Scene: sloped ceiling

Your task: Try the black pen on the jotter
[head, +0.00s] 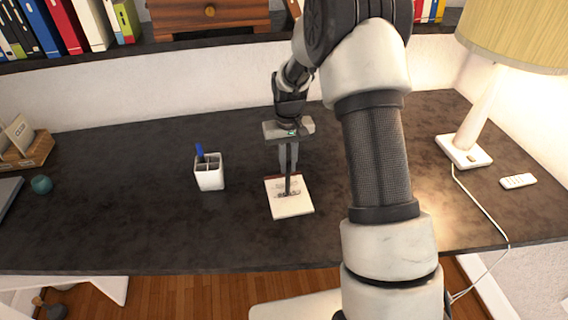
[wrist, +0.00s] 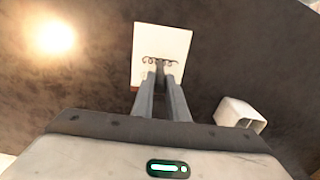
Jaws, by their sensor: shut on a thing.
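The jotter (head: 292,210) is a small white pad lying on the dark desk, with dark looping marks on its page. My gripper (head: 288,170) points down over the jotter and is shut on the thin black pen (head: 288,186). The pen is upright, its lower end at the marks; I cannot tell whether the tip touches the paper. In the wrist view the jotter (wrist: 162,32) lies just beyond my gripper (wrist: 162,80), with a curly dark line by the fingertips. The fingers hide most of the pen there.
A white pen cup (head: 209,175) holding a blue pen (head: 200,152) stands left of the jotter. A lamp (head: 470,145) and a remote (head: 518,181) are at the right, a teal pot (head: 41,184) at the far left. The desk between is mostly clear.

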